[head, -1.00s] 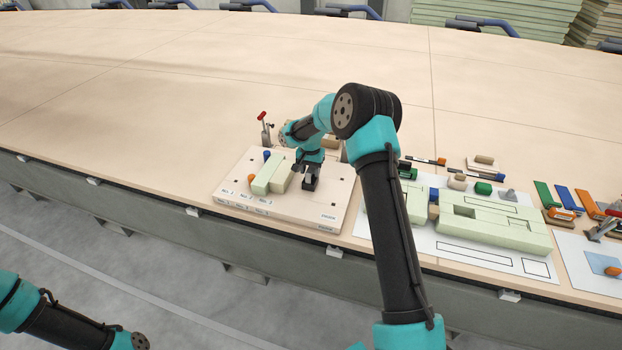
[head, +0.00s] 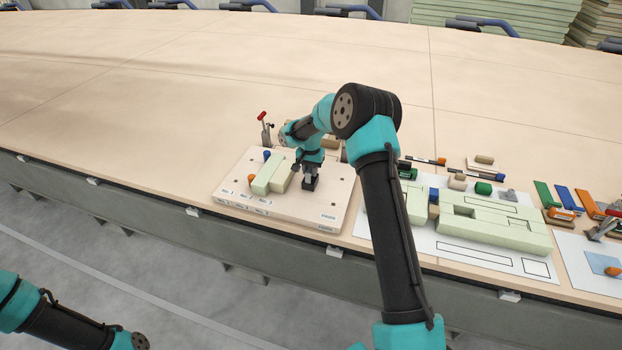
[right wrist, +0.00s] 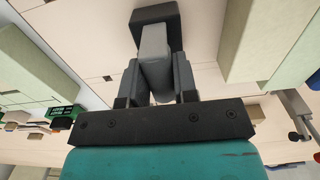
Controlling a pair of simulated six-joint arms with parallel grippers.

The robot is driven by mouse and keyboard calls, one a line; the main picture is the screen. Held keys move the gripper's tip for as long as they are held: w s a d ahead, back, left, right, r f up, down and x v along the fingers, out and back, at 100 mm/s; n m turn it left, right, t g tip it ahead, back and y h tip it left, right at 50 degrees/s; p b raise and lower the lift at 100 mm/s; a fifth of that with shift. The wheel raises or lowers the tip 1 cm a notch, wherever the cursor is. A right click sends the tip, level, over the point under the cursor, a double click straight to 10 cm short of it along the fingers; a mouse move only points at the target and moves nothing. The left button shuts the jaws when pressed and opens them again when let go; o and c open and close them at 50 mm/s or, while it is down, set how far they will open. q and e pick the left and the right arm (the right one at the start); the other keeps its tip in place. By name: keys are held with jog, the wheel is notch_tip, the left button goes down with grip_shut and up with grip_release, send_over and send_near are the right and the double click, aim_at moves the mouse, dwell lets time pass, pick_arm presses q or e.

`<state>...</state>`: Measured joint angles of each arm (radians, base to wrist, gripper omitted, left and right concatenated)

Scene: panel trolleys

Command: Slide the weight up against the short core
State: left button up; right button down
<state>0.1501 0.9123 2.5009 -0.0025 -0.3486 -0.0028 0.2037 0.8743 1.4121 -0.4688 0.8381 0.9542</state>
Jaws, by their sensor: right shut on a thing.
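My right gripper (head: 310,176) is shut on the weight's grey upright grip (right wrist: 155,60). The weight (head: 310,186) is a small dark block, also seen in the right wrist view (right wrist: 155,16), standing on the pale board (head: 328,205). Two pale green cores lie side by side on the board, left of the weight in the head view. The core nearer the weight (head: 281,179) looks like the short one; the other (head: 264,178) is beyond it. In the right wrist view a gap shows between the weight and the nearer core (right wrist: 247,35). My left gripper is out of view.
A red-handled clamp (head: 264,126) is at the board's back edge. To the right, a white sheet (head: 470,252) bears more green blocks. The board right of the weight is clear.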

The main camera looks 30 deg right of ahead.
jog(key=shift+w+a, duration=0.95)
jog(key=shift+a, duration=0.3)
jog(key=shift+w+a, duration=0.95)
jog(key=shift+a, duration=0.25)
dwell(0.5)
jog(key=c, duration=0.8)
grip_release()
jog(key=shift+f, duration=0.1)
notch_tip(320, 180, up, 18)
jog(key=shift+f, duration=0.2)
